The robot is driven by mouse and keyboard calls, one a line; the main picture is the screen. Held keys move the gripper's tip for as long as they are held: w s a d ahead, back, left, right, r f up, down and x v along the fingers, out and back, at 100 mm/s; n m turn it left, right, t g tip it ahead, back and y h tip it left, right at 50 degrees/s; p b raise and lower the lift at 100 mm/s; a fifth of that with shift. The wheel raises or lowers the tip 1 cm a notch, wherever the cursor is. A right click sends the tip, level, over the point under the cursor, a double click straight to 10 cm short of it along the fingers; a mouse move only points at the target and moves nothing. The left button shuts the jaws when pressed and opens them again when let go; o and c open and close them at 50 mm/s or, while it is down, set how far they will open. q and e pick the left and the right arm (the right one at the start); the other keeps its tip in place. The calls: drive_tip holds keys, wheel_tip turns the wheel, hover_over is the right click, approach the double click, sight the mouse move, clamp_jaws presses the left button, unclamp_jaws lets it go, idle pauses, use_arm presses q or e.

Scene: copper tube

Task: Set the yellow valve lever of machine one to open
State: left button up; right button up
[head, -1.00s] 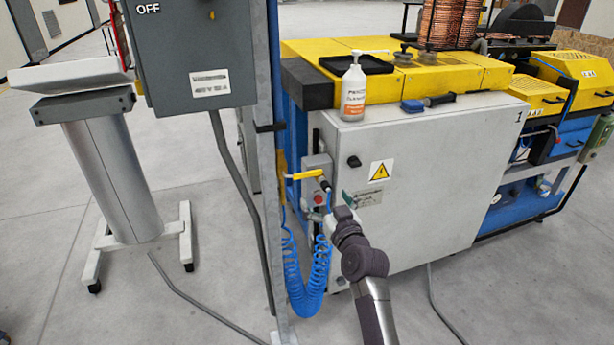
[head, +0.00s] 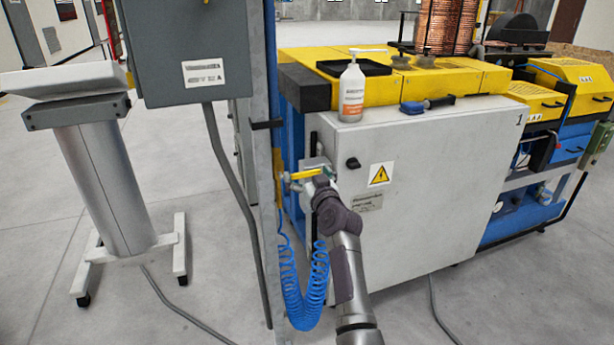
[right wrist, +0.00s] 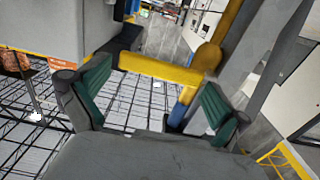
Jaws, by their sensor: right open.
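The yellow valve lever (head: 303,174) is on the left side of the white cabinet marked 1 (head: 440,160), beside the grey post. It lies roughly horizontal in the head view. My right gripper (head: 326,174) is at the lever's right end; its wrist hides part of the mount. In the right wrist view, my right gripper (right wrist: 156,82) is open, with green pads apart. The yellow lever (right wrist: 160,68) crosses in front of the fingertips, spanning much of the gap. I cannot tell whether the pads touch it. My left gripper is not in view.
A blue coiled hose (head: 303,295) hangs below the lever. The grey post (head: 258,200) and grey switch box (head: 170,45) stand left. A pump bottle (head: 352,92) and a blue-handled tool (head: 428,104) sit on the cabinet. Open floor lies in front.

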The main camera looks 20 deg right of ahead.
drive_tip(key=shift+s+r, duration=0.15)
drive_tip(key=c, duration=1.4)
drive_tip(key=r+n+p, duration=0.1)
drive_tip(key=n+p, duration=0.1)
drive_tip(key=n, duration=0.1)
drive_tip(key=a+r+n+p, duration=0.1)
drive_tip(key=r+n+p, duration=0.1)
drive_tip(key=n, duration=0.1)
drive_tip(key=a+r+n+p, duration=0.1)
drive_tip(key=r+n+p, duration=0.1)
drive_tip(key=n, duration=0.1)
drive_tip(key=shift+a, duration=0.2)
drive_tip(key=n, duration=0.1)
drive_tip(key=a+n, duration=0.1)
drive_tip(key=shift+a+r+n+p, duration=0.15)
drive_tip(key=shift+r+n+p, duration=0.15)
drive_tip(key=shift+n+p, duration=0.1)
drive_tip(key=shift+c, duration=0.2)
drive_tip(key=a+n, duration=0.1)
drive_tip(key=n, duration=0.2)
drive_tip(key=shift+a+r+p, duration=0.25)
drive_tip(key=shift+a+p, duration=0.05)
drive_tip(key=shift+a, duration=0.1)
drive_tip(key=shift+a+n, duration=0.4)
drive_tip(key=shift+n, duration=0.4)
drive_tip(key=shift+a+n, duration=0.35)
drive_tip(key=shift+n, duration=0.45)
drive_tip(key=shift+f, duration=0.1)
